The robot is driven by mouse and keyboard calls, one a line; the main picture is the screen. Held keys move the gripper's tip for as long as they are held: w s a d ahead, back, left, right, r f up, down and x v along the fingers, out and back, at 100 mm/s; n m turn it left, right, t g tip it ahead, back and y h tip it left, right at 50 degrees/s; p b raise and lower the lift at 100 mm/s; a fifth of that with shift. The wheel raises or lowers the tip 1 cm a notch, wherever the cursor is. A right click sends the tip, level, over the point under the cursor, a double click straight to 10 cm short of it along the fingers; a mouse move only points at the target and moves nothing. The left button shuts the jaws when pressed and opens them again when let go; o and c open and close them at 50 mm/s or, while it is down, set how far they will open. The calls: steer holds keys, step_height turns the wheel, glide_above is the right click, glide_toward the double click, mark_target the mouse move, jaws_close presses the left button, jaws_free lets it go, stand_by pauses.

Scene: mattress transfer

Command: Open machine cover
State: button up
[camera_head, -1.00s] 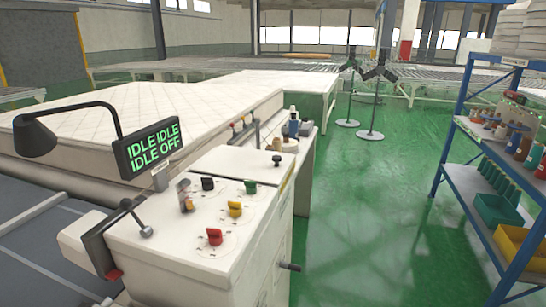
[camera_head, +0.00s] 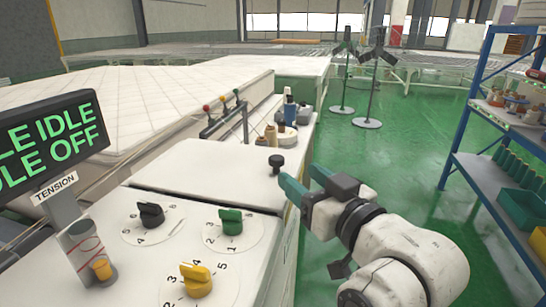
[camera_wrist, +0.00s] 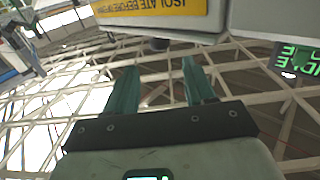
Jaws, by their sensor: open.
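The machine cover (camera_head: 215,172) is a white, flat lid at the far end of the machine top, lying closed. A black knob (camera_head: 277,163) stands at its right edge; a dark round shape in the wrist view (camera_wrist: 160,44), just beyond the fingertips, looks like the same knob. My gripper (camera_head: 303,178) is beside the cover's right edge, close to the knob, with green fingers. In the wrist view my gripper (camera_wrist: 158,72) is open with nothing between its fingers. I cannot tell whether a finger touches the knob.
Black, green and yellow dials (camera_head: 196,280) sit on the near machine top (camera_head: 130,262). A display (camera_head: 50,142) reads IDLE and OFF. Bottles and spools (camera_head: 287,125) stand behind the cover. A blue shelf rack (camera_head: 462,120) is at right. Green floor (camera_head: 400,150) lies open between.

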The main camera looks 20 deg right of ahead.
mark_target(280, 161)
steer(key=w, duration=0.3)
steer(key=w+a, duration=0.1)
steer(key=w, duration=0.5)
steer(key=shift+w+a+f+p, duration=0.1)
steer(key=shift+a+f+p, duration=0.05)
steer(key=shift+a+p, duration=0.15)
jaws_close()
